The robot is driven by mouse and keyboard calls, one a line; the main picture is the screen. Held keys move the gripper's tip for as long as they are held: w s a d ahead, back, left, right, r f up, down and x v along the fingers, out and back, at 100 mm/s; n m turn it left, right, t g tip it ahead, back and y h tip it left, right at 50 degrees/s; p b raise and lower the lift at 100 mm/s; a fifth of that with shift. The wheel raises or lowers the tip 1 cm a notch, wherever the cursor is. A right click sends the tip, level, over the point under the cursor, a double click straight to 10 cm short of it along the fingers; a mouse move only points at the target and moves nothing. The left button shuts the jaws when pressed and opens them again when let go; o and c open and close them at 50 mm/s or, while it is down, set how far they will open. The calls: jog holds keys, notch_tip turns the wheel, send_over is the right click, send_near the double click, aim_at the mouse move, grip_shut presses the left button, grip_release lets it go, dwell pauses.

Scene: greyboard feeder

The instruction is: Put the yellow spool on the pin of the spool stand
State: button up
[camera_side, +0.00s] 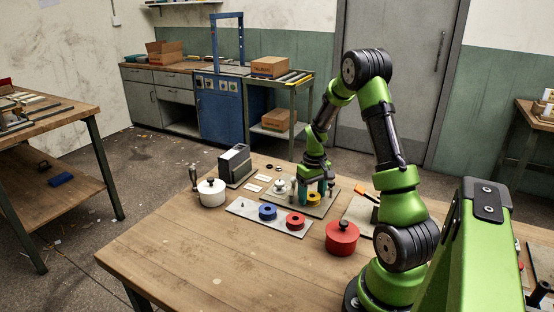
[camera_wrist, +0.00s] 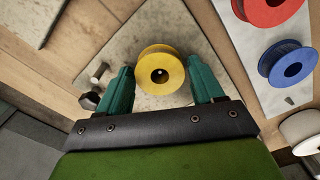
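The yellow spool (camera_wrist: 160,72) lies flat over the grey metal plate (camera_wrist: 118,48) in the wrist view. A small light spot shows inside its dark centre hole; it looks like a pin tip, but I cannot tell for certain. My gripper (camera_wrist: 162,82) is open, its green fingers to the left and right of the spool with a gap on each side. In the side view the yellow spool (camera_side: 313,201) is low at the plate, partly hidden by my gripper (camera_side: 314,192) just above it.
A light strip holds a blue spool (camera_side: 268,212) and a red spool (camera_side: 296,221) beside the plate. A red lidded pot (camera_side: 342,239) stands to the right, a white lidded pot (camera_side: 212,193) and a dark box (camera_side: 235,165) to the left. The table's front left is clear.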

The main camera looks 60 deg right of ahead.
aim_at(312, 197)
jog(key=shift+o, duration=1.3)
jog(key=shift+r, duration=0.1)
notch_tip(312, 197, up, 17)
jog(key=s+a+r+t, duration=0.1)
jog(key=a+r+t, duration=0.1)
jog(key=a, duration=0.8)
jog(key=s+a+r+n+t+y, duration=0.1)
jog(key=s+a+r+t, duration=0.1)
jog(key=a, duration=0.9)
jog(key=s+a+r+n+t+y, duration=0.1)
jog(key=s+a+r+t, duration=0.1)
jog(key=a, duration=0.9)
jog(key=shift+a+t, duration=0.15)
jog(key=shift+t, duration=0.45)
